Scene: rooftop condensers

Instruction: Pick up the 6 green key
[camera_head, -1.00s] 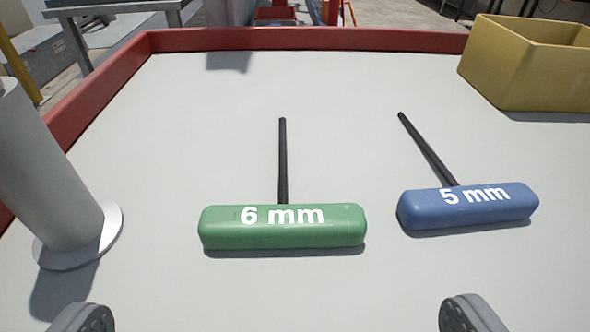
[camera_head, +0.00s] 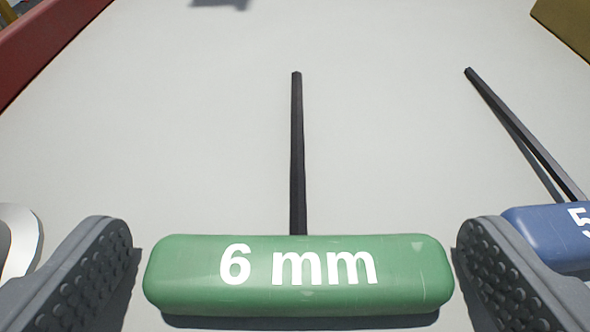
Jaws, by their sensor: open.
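The green key (camera_head: 298,300) marked "6 mm" lies on the pale tray surface in the head view. Its wide green handle is at the bottom centre, and its dark shaft points away from me. My gripper (camera_head: 295,275) is open, with one grey ridged finger on each side of the handle. A narrow gap shows between each finger and the handle's ends. The handle has a shadow under its near edge.
A blue key (camera_head: 550,235) marked with a 5 lies at the right, close beside my right finger and partly hidden by it. A red rim (camera_head: 45,45) edges the tray at upper left. A yellow box (camera_head: 568,22) stands at upper right.

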